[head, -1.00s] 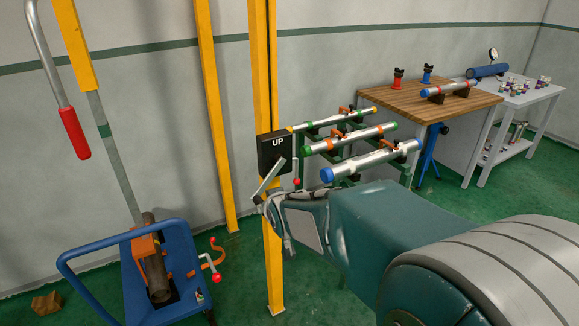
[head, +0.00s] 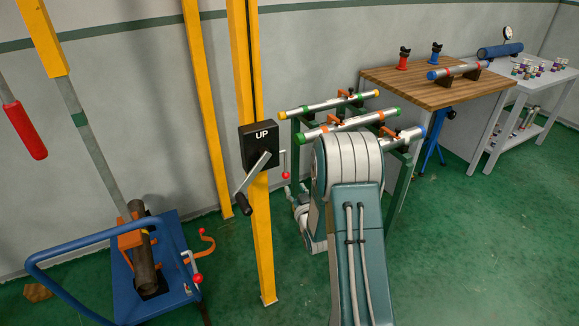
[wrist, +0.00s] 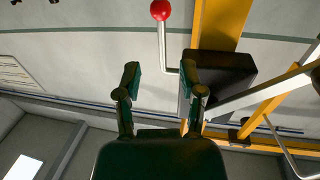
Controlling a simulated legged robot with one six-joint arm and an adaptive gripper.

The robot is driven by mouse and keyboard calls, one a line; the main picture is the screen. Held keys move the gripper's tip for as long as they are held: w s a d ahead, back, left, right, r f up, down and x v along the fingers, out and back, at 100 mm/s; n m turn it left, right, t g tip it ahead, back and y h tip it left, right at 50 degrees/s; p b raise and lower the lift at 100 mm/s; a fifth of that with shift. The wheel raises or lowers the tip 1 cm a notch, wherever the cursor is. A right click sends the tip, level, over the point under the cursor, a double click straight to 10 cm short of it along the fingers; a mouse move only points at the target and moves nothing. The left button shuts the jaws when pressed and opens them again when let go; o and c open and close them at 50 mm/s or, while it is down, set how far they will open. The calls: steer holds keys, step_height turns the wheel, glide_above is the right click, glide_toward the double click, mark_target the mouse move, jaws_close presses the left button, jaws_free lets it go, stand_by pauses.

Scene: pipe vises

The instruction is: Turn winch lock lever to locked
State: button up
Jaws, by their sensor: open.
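The winch is a black box (head: 259,147) marked "UP" on a yellow post; it also shows in the wrist view (wrist: 224,76). Its lock lever (head: 284,164) is a thin metal rod at the box's right side, with a red ball at its lower end. In the wrist view the lever (wrist: 162,42) appears with the ball uppermost. My gripper (wrist: 160,82) is open and empty, its two fingers spread, with the lever's rod seen beyond and between them, apart from the fingertips. In the head view my gripper (head: 298,198) is below and right of the lever, partly hidden by my arm.
The winch crank (head: 253,178) with its black grip hangs in front of the post, left of the lever. A pipe rack (head: 345,122) stands close behind my arm. A blue cart (head: 152,275) is at the lower left.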

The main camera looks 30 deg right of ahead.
mark_target(286, 170)
steer(key=w, duration=0.3)
steer(key=w+d, duration=0.1)
steer(key=w, duration=0.6)
steer(key=shift+w+d, duration=0.25)
steer(key=shift+w, duration=0.05)
jaws_close()
